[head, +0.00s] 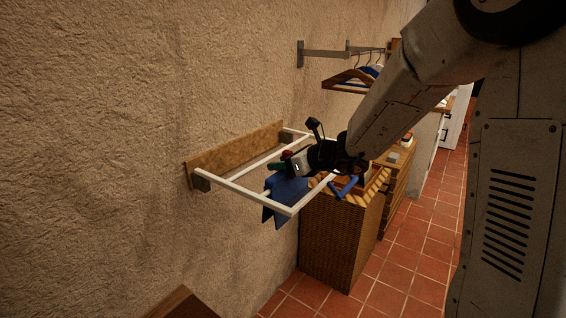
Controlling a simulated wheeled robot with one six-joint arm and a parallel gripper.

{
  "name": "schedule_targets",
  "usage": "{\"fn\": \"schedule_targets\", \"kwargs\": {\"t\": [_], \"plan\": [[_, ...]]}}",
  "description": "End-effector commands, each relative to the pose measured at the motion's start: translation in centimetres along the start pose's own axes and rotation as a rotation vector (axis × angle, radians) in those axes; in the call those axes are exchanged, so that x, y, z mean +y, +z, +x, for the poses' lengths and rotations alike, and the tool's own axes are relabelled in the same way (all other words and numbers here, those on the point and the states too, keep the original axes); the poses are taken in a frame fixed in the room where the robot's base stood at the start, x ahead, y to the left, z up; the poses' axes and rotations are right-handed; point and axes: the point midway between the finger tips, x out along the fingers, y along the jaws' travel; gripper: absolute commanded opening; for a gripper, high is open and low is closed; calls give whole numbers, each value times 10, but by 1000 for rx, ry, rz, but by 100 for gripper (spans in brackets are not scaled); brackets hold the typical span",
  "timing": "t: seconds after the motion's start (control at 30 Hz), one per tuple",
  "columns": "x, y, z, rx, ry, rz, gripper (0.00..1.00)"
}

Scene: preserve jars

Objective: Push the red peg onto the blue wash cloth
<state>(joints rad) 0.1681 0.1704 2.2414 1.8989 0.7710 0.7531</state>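The blue wash cloth (284,192) hangs over the white front rail of a wall-mounted drying rack, toward its right end. My gripper (281,163) is at the end of my arm, just above the top of the cloth. A small dark red thing (287,154), which looks like the red peg, shows at the gripper's fingers. The fingers are small and dark here, so I cannot tell whether they are shut on it. I also cannot tell whether the peg touches the cloth.
The rack's white rails (240,194) stick out from a wooden board (235,151) on the rough wall. A wicker hamper (340,236) stands below and to the right. A hanger rail (325,53) with hangers is farther along the wall. Tiled floor (400,270) is clear at the right.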

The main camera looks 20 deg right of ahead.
Motion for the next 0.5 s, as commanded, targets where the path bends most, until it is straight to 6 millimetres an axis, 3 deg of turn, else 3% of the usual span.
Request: {"fn": "schedule_targets", "kwargs": {"t": [0.27,0.5], "plan": [[0,0,-8,0,-1,0,43],[-1,1,-49,-2,-4,-1,43]]}}
